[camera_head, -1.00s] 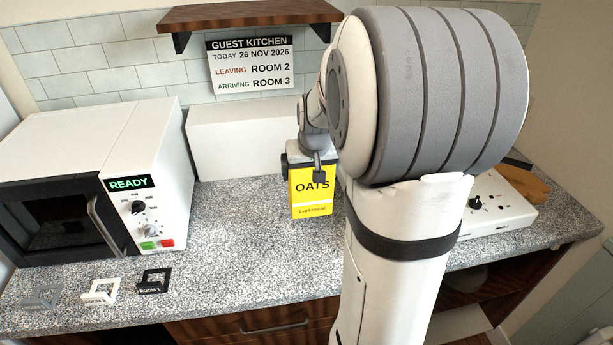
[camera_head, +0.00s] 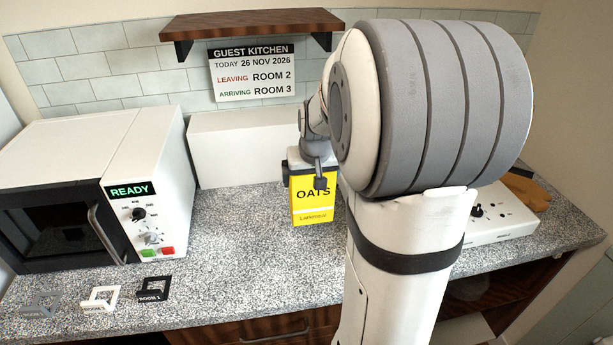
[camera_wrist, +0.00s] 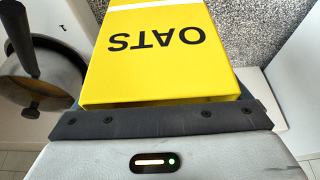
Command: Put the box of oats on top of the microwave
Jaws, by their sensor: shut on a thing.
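The yellow box of oats (camera_head: 313,206) is upright at the middle of the counter in the head view, with "OATS" printed on its front. My gripper (camera_head: 313,172) is shut on its upper part. In the wrist view the yellow box (camera_wrist: 160,60) fills the upper middle, against the gripper's dark edge (camera_wrist: 160,122). I cannot tell whether its base touches the counter. The white microwave (camera_head: 152,160) stands at the left, its display reading "READY" and its door shut. The visible part of its top is bare.
A long white box (camera_head: 243,148) stands against the tiled wall between microwave and oats. A wooden shelf (camera_head: 250,20) hangs above. A white hob (camera_head: 497,215) is at the right. The middle counter (camera_head: 240,250) is clear.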

